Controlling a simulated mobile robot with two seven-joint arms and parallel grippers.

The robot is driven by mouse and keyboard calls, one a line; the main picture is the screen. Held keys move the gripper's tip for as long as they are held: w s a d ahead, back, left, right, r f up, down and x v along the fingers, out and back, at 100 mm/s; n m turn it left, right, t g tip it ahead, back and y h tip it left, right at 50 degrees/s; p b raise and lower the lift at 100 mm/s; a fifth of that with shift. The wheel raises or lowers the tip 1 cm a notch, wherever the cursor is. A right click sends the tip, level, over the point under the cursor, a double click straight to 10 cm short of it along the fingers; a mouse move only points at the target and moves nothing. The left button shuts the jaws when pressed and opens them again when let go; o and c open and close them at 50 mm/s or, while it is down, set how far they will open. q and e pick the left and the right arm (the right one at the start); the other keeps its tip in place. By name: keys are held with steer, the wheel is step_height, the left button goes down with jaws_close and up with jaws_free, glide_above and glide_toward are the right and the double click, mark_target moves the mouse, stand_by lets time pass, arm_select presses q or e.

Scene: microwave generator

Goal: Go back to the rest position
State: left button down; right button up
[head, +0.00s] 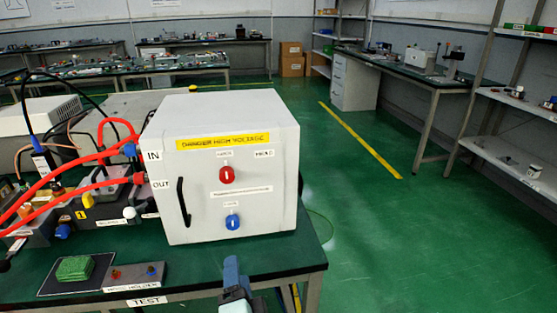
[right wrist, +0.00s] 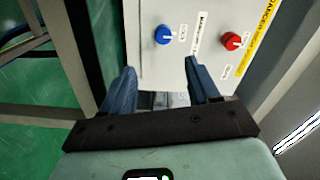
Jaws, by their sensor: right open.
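The white generator box (head: 265,150) stands on the green-topped table (head: 265,262), with a yellow high-voltage label, a red knob (head: 226,175), a blue knob (head: 232,222) and a black handle (head: 183,202) on its front. My right gripper (head: 232,272) is at the table's front edge, in front of and below the box. In the right wrist view its two blue fingers (right wrist: 160,72) are apart with nothing held between them. The box front with the blue knob (right wrist: 163,35) and red knob (right wrist: 232,41) lies beyond the fingers. My left gripper is not in view.
Left of the box are red cables (head: 85,160) and several devices. A green block (head: 75,268) on a dark mat and a small grey holder (head: 134,276) lie at the front. Open green floor (head: 400,240) is on the right, before shelves (head: 510,165).

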steer(key=d+f+n+g+p, duration=0.35)
steer(key=d+f+p, duration=0.3)
steer(key=f, duration=0.35)
steer(key=s+d+f+n+g+h+p, duration=0.25)
steer(key=s+d+f+g+p, duration=0.6)
steer(key=f, duration=0.45)
arm_select(q)
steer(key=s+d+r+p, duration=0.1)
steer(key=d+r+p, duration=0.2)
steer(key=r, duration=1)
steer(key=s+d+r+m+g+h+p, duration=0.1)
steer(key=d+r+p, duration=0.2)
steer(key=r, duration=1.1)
steer(key=p, duration=0.3)
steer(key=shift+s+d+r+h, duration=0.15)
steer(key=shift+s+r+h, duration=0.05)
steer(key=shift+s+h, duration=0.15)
arm_select(e)
steer(key=s+d+f+n+g, duration=0.1)
steer(key=s+d+g, duration=0.2)
steer(key=s, duration=0.7)
steer(key=s+d+f+g+y, duration=0.1)
steer(key=s+d+f+g, duration=0.1)
steer(key=s+d, duration=0.4)
steer(key=s+g, duration=0.1)
steer(key=s, duration=0.4)
steer(key=shift+n, duration=0.4)
